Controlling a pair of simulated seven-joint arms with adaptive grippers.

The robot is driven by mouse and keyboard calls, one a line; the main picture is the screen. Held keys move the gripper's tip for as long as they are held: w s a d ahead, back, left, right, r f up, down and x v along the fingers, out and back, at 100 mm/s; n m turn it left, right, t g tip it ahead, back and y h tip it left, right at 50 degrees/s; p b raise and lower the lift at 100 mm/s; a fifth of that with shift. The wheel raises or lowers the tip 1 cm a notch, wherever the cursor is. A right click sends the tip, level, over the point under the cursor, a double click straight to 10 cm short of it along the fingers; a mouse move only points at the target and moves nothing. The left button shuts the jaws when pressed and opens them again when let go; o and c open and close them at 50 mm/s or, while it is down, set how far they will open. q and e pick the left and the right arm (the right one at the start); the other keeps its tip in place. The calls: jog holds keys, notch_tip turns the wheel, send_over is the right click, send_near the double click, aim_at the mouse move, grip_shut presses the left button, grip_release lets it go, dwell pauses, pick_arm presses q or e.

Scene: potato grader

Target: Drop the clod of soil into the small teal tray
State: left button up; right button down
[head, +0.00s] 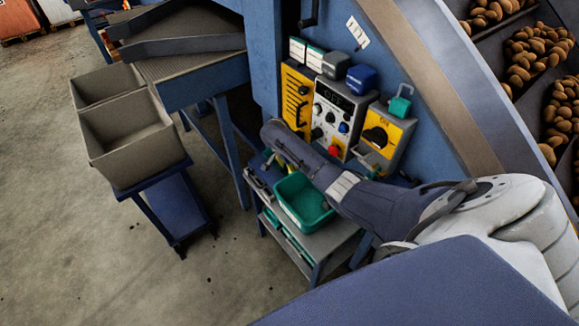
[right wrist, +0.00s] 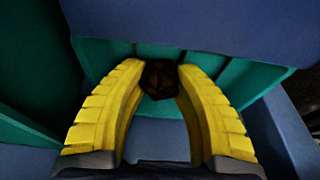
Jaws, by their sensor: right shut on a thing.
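The small teal tray (head: 290,190) stands open on a grey-topped stand below the control panel in the head view. My right arm reaches over from the right, and its forearm passes just above and behind the tray. In the right wrist view, my right gripper (right wrist: 160,78) has its two yellow fingers shut on the dark brown clod of soil (right wrist: 160,82) at their tips. Teal and blue surfaces lie behind the clod. I cannot make out the clod or fingertips in the head view. My left gripper is not in view.
The control panel (head: 331,113), with knobs and a red button, is close beside my forearm. The stand (head: 325,241) has more teal trays on a lower shelf. Grey bins (head: 130,125) sit on a blue cart to the left. Potatoes (head: 530,50) fill sloping lanes at the upper right.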

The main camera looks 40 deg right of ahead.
jog(key=shift+f, duration=0.6)
jog(key=c, duration=1)
grip_release()
jog(key=shift+r, duration=0.5)
jog(key=v, duration=1.2)
jog(key=shift+r, duration=0.15)
